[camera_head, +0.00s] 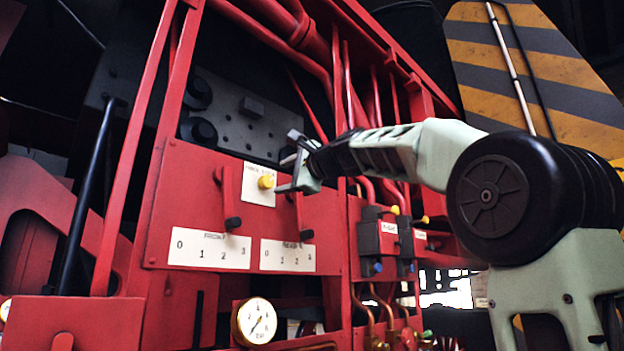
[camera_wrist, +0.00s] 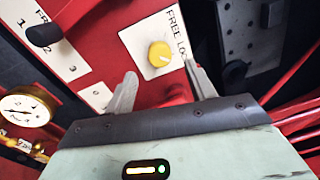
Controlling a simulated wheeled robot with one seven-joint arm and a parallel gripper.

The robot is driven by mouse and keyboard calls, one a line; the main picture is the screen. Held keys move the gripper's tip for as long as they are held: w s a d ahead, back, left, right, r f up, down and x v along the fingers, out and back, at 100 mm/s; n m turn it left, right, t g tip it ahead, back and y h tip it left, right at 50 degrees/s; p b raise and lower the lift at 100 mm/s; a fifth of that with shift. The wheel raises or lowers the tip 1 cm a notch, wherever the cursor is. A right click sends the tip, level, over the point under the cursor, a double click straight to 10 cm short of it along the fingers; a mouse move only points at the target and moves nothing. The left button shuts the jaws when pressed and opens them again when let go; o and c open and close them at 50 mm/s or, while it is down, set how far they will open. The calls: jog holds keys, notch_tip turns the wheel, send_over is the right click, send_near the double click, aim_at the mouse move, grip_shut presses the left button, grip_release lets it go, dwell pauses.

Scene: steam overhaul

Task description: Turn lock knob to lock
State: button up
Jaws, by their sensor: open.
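The lock knob (camera_head: 266,181) is small, round and yellow, on a white label plate (camera_head: 259,195) on the red panel. In the wrist view the knob (camera_wrist: 161,54) carries a pale pointer mark, and the plate (camera_wrist: 137,39) reads "FREE" and "LO...", the rest cut off by a finger. My gripper (camera_head: 283,172) is open in front of the plate, just right of the knob in the head view. In the wrist view my gripper's fingers (camera_wrist: 162,92) are spread, with the knob beyond the gap between them. No contact with the knob is visible.
Red levers with black handles (camera_head: 233,223) (camera_head: 307,234) flank the plate, above number scales (camera_head: 209,249) (camera_head: 288,256). A pressure gauge (camera_head: 255,321) sits below. Black boxes with yellow and blue knobs (camera_head: 370,238) are at right. Red pipes (camera_head: 282,57) run above.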

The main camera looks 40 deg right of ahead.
jog(key=s+b, duration=0.3)
jog(key=s, duration=0.7)
jog(key=shift+d+f, duration=0.15)
jog(key=w+a+f+n+g+y, duration=0.25)
jog(key=w+a+f, duration=0.2)
jog(key=f, duration=0.55)
jog(key=w+a+f+n+g+y, duration=0.1)
jog(key=w+a+f+n+g, duration=0.2)
jog(key=a+f, duration=0.45)
jog(key=s+a+f+n+g, duration=0.1)
jog(key=a+f+n+g, duration=0.15)
jog(key=a+f, duration=0.4)
jog(key=a+f+n+g, duration=0.1)
jog(key=a+f+n, duration=0.2)
jog(key=f, duration=0.7)
jog(key=s+a+f+n+g, duration=0.35)
jog(key=s+a+f, duration=0.2)
jog(key=f, duration=0.45)
jog(key=s+a+f+n+g, duration=0.3)
jog(key=s+a+f+n, duration=0.1)
jog(key=s+f, duration=0.4)
jog(key=s+d+f+n+g+h, duration=0.1)
jog(key=s+f+n+g+h, duration=0.2)
jog(key=s+f+n, duration=0.6)
jog(key=s+f, duration=0.4)
jog(key=s, duration=0.2)
jog(key=shift+d+f, duration=0.2)
jog(key=shift+f, duration=0.15)
